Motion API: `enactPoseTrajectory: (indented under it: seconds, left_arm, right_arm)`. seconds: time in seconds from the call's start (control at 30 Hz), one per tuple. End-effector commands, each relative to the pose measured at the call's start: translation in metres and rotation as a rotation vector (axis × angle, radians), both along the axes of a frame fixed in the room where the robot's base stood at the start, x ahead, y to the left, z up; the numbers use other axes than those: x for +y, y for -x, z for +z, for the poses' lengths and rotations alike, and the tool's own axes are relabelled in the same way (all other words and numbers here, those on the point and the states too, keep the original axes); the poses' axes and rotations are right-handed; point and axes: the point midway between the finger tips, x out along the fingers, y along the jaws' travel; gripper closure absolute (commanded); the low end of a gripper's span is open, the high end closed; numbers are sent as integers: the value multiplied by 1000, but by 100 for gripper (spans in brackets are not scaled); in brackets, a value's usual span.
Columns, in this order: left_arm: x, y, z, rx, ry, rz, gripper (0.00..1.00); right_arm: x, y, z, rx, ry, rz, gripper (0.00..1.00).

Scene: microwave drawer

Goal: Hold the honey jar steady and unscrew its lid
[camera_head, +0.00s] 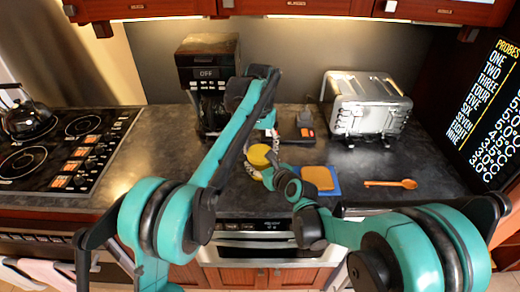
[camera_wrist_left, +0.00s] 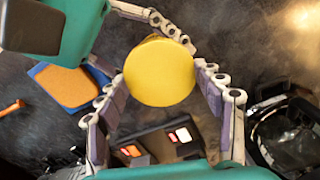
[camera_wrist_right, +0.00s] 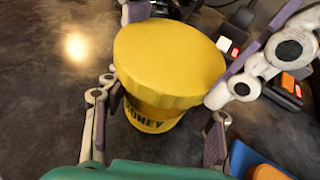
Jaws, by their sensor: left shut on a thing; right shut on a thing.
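The honey jar stands on the dark counter, its round yellow lid (camera_head: 258,155) showing in the head view between my two arms. In the right wrist view the wide lid (camera_wrist_right: 168,62) sits on top of the jar (camera_wrist_right: 150,118), which reads "HONEY". My left gripper (camera_wrist_left: 162,88) comes from above, with its fingers on opposite sides of the lid. My right gripper (camera_wrist_right: 160,125) is low, with its fingers on either side of the jar. In the head view the arms hide most of the jar and fingertips. I cannot tell whether the lid is loose.
A toaster (camera_head: 368,105), a coffee maker (camera_head: 205,70) and a small dark device (camera_head: 305,124) stand behind. A stove (camera_head: 62,150) is at left.

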Motion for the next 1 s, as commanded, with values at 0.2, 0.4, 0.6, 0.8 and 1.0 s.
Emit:
enactPoseTrajectory:
  seconds: [0.2, 0.4, 0.6, 0.8, 1.0]
  left_arm:
    - [0, 0, 0, 1, 0, 529, 67]
    - [0, 0, 0, 1, -1, 1019, 67]
    - [0, 0, 1, 1, -1, 1508, 67]
    - [0, 0, 1, 1, -1, 1969, 67]
    - [0, 0, 1, 1, -1, 2225, 67]
  right_arm:
    - [0, 0, 0, 1, 0, 0, 100]
    - [0, 0, 0, 1, 0, 0, 100]
    - [0, 0, 0, 1, 0, 0, 100]
    - [0, 0, 0, 0, 0, 0, 100]
    - [0, 0, 0, 0, 0, 0, 100]
